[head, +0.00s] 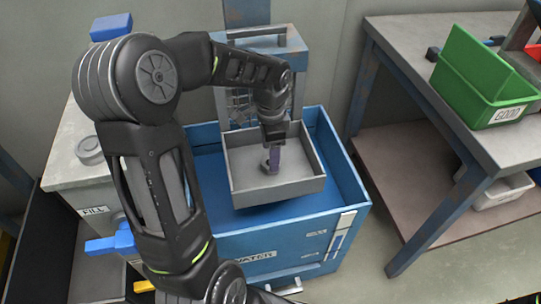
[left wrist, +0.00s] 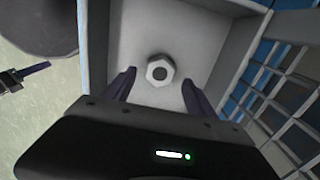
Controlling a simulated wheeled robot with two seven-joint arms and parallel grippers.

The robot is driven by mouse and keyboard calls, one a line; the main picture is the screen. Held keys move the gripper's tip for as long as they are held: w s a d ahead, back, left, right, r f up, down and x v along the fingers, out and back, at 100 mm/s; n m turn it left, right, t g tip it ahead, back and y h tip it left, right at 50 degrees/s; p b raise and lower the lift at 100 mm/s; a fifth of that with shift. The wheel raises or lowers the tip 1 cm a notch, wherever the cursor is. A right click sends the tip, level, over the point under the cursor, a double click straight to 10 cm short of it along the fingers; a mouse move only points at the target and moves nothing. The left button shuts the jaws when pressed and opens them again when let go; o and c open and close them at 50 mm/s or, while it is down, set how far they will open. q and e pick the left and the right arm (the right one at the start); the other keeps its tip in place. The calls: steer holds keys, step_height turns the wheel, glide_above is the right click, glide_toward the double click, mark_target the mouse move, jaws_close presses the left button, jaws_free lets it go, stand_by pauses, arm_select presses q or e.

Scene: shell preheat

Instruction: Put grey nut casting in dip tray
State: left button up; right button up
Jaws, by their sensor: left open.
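The grey nut casting (left wrist: 159,62), a hexagonal piece with a dark hole, lies on the floor of the grey dip tray (left wrist: 211,20). The square tray (head: 287,190) sits at the blue water tank in the head view. My left gripper (head: 271,160) reaches down into the tray. In the left wrist view its purple fingers (left wrist: 159,79) stand open, one to each side of the nut, with visible gaps. In the head view the nut is mostly hidden by the fingers. What looks like my right gripper (left wrist: 30,75) shows at the left wrist view's edge, its opening unclear.
The blue tank (head: 270,247) surrounds the tray, with a blue upright frame and wire mesh (head: 240,105) behind. A cabinet labelled FILL (head: 75,183) stands left. A workbench (head: 480,135) with a green bin (head: 470,75) stands right. Floor is clear between tank and bench.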

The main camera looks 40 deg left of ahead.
arm_select(q)
step_height(320, 180, up, 9)
steer(key=p, duration=0.1)
steer(key=shift+p, duration=0.3)
stand_by(0.4)
